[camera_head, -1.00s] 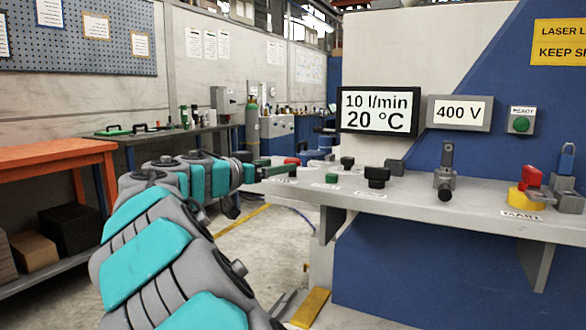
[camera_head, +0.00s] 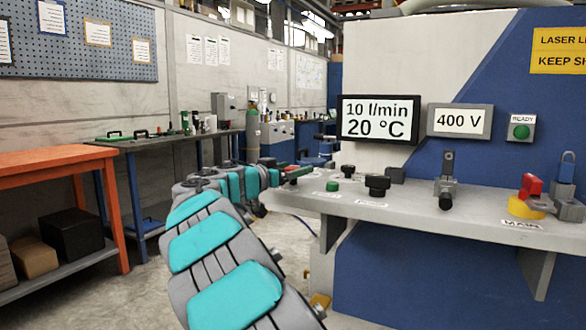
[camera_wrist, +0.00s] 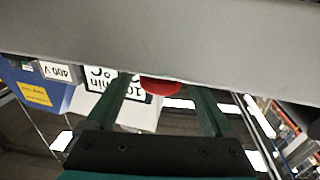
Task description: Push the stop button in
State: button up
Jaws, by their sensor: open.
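The red stop button (camera_wrist: 160,86) shows in the wrist view as a rounded cap against the grey shelf (camera_wrist: 160,35), between my two green fingers. In the head view only a bit of red (camera_head: 291,167) shows beside my fingers, at the left end of the grey shelf (camera_head: 420,208). My gripper (camera_head: 300,174) is at that end, its fingers pointing right. In the wrist view my gripper (camera_wrist: 162,88) is open, with nothing held. I cannot tell whether it touches the button or how far in the button is.
A green button (camera_head: 332,186), black knobs (camera_head: 377,185), a lever (camera_head: 446,185) and a red-and-yellow main switch (camera_head: 528,203) stand farther right on the shelf. Display boxes (camera_head: 378,119) hang above. An orange table (camera_head: 60,165) stands at left.

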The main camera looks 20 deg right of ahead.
jog(key=shift+c, duration=0.4)
grip_shut()
dwell(0.5)
